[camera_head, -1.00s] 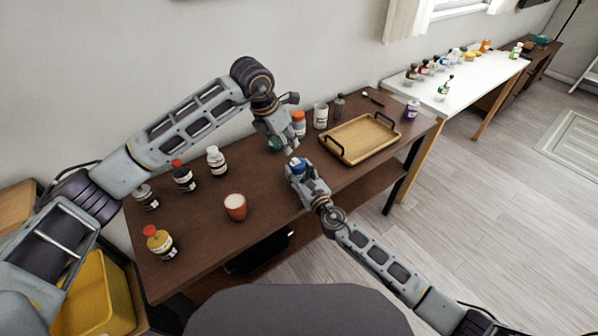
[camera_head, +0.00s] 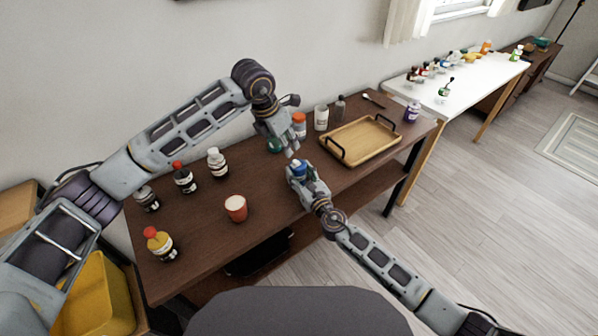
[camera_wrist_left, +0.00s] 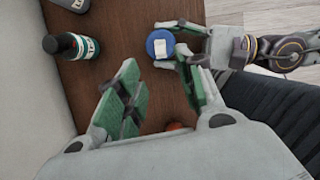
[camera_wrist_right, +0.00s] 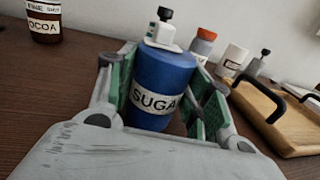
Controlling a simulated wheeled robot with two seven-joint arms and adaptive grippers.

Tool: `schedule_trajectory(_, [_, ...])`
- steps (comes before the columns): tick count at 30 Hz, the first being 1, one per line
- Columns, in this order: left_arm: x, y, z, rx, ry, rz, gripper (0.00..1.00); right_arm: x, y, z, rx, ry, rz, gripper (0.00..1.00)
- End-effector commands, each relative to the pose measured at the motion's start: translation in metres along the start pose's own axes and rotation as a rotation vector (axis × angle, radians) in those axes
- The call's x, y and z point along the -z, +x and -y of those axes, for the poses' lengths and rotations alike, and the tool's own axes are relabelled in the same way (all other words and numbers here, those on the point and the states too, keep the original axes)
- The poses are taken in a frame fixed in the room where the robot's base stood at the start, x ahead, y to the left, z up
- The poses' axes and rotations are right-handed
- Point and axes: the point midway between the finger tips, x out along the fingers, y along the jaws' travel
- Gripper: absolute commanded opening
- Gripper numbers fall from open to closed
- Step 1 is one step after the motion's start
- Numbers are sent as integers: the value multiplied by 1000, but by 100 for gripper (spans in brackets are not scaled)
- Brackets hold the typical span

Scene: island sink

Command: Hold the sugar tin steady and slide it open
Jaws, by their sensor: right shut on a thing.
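The sugar tin (camera_wrist_right: 160,90) is a blue cylinder with a white label, upright between the green finger pads of my right gripper (camera_wrist_right: 165,95), which is shut on it. A white piece shows on the tin's blue top (camera_wrist_left: 160,43) in the left wrist view. In the head view the tin (camera_head: 298,167) is partly hidden by my right gripper (camera_head: 300,175). My left gripper (camera_head: 293,152) is just above and behind the tin in that view. Its fingers (camera_wrist_left: 162,92) are apart with nothing between them, and the tin is beyond them.
A tray with black handles (camera_head: 360,139) lies to the right. Orange-capped (camera_head: 299,122) and white (camera_head: 321,118) containers stand behind the grippers. A green bottle (camera_head: 275,145) is close to my left gripper.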

Motion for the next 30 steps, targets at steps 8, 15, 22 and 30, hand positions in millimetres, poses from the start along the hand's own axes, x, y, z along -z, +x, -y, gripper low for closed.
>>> schedule_trajectory(8, [-6,1,1,6,17,-36,38,0,0,0,0,0,0,24])
schedule_trajectory(15, [-18,3,2,19,61,-123,38,0,0,0,0,0,0,24])
schedule_trajectory(22, [-32,-1,2,26,108,-223,38,0,0,0,0,0,0,24])
schedule_trajectory(30, [-43,-11,0,29,147,-317,38,0,0,0,0,0,0,24])
